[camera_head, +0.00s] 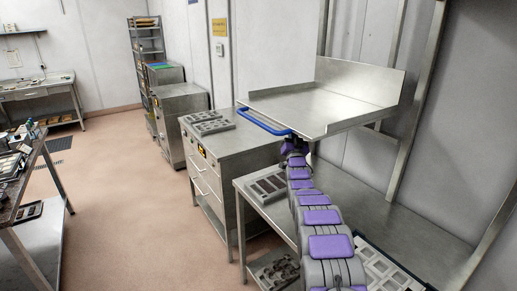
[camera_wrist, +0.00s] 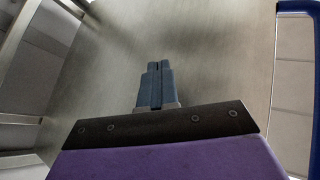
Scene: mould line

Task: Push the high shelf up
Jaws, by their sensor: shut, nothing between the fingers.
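The high shelf (camera_head: 315,108) is a bare metal tray with a raised back and side walls and a blue handle (camera_head: 263,121) along its front left edge. It sits above the workbench and looks about level. My arm reaches up from the bottom of the head view to the shelf's front edge, and my gripper is hidden there under the shelf. In the wrist view my gripper (camera_wrist: 154,68) has its two fingers together and empty, in front of a broad grey metal surface, the shelf's underside (camera_wrist: 205,55). The blue handle shows at the right edge there. I cannot tell whether the fingertips touch the metal.
A metal workbench (camera_head: 400,228) stands below the shelf, with mould trays (camera_head: 268,187) on it. A drawer cabinet (camera_head: 235,145) stands left of it, with another mould tray (camera_head: 208,122) on top. Metal posts (camera_head: 417,95) rise behind the shelf. The floor (camera_head: 115,200) at left is clear.

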